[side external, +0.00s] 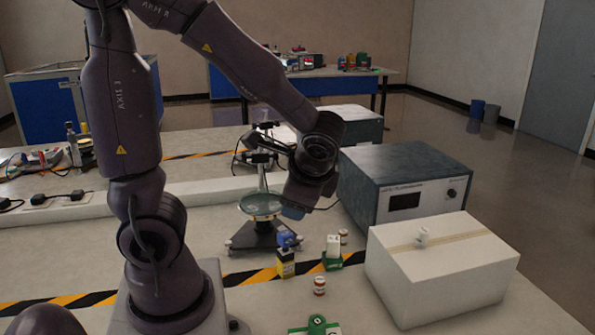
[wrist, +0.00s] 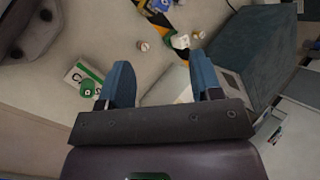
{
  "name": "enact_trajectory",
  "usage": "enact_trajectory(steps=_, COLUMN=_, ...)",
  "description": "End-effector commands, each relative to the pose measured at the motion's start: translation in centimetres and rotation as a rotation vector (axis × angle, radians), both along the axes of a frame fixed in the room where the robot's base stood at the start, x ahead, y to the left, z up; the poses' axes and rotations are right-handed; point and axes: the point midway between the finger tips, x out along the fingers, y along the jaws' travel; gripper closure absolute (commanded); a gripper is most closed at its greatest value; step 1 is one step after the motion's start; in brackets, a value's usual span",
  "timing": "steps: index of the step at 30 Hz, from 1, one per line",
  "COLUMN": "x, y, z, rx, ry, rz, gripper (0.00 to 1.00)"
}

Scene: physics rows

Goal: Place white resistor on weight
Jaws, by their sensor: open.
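Another white block (side external: 333,244) stands over a green base and shows in the wrist view (wrist: 180,41). A green cylinder-like piece (side external: 317,324), possibly the weight, is on a green and white card at the front edge; it also shows in the wrist view (wrist: 88,88). My gripper (side external: 292,212) is high above the table, pointing down, its blue fingers (wrist: 164,78) apart with nothing seen between them.
The white box (side external: 440,280) and a grey instrument (side external: 405,190) stand at the right. A small red-and-white jar (side external: 319,285), a yellow and blue item (side external: 286,262) and a black stand (side external: 262,235) are nearby. Bare table (side external: 260,310) lies around the jar.

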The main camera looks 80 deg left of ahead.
Motion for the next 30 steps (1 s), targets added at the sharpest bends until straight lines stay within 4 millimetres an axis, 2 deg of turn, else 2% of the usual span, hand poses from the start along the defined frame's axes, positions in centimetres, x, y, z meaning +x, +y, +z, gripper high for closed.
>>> enact_trajectory(steps=1, x=-0.5, y=-1.0, z=1.3, rx=-0.084, ry=-0.101, rz=0.058, gripper=0.41)
enact_trajectory(steps=6, x=-1.7, y=-4.9, z=4.6, rx=-0.387, ry=-0.39, rz=0.214, gripper=0.41)
enact_trajectory(steps=12, x=-2.5, y=-8.1, z=7.8, rx=-0.641, ry=-0.608, rz=0.291, gripper=0.41)
enact_trajectory(steps=17, x=-2.7, y=-8.9, z=8.7, rx=-0.711, ry=-0.66, rz=0.307, gripper=0.41)
enact_trajectory(steps=30, x=-2.7, y=-9.0, z=8.7, rx=-0.713, ry=-0.661, rz=0.308, gripper=0.41)
